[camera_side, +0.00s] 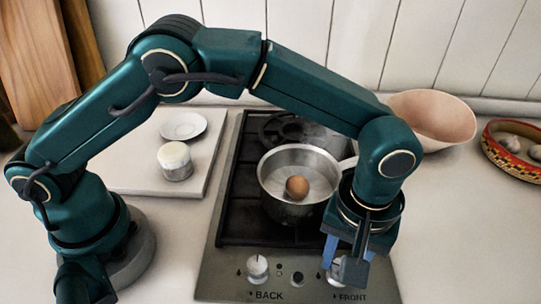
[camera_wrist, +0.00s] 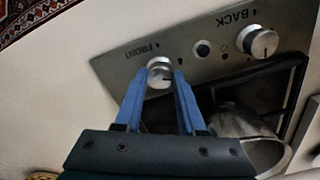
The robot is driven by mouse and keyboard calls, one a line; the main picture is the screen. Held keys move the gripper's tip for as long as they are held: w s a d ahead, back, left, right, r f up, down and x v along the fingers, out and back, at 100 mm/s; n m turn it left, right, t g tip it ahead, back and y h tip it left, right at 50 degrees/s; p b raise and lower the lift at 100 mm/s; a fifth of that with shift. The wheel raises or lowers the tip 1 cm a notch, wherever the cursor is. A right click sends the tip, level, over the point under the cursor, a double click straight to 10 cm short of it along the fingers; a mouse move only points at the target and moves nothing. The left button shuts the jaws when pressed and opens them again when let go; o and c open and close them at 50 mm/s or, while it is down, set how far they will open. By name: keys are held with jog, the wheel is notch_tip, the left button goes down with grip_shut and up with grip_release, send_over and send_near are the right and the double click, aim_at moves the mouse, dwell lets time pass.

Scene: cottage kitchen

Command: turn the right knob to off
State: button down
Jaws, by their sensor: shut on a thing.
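The right knob (camera_side: 334,272), marked FRONT, is a silver dial on the metal front panel of the hob (camera_side: 225,283). My gripper (camera_side: 343,264) reaches down over it, its blue fingers on either side. In the wrist view the same knob (camera_wrist: 159,73) sits between the tips of my gripper (camera_wrist: 162,79), which is shut on it. A small dark mark shows on the knob's face. Its exact setting is hard to read, as the fingers partly cover it.
The left knob (camera_side: 257,268), marked BACK, stands clear. A steel pot (camera_side: 270,198) holding a brown egg (camera_side: 297,187) is close behind my gripper. A white jar (camera_side: 175,161) and saucer (camera_side: 183,125) are left; a pink bowl (camera_side: 432,115) and patterned basket (camera_side: 500,150) are right.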

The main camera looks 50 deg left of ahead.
jog(key=m, duration=0.6)
jog(key=shift+r, duration=0.1)
jog(key=m, duration=0.6)
jog(key=shift+m, duration=0.4)
dwell(0.4)
jog(key=c, duration=0.5)
grip_release()
jog(key=shift+r, duration=2.55)
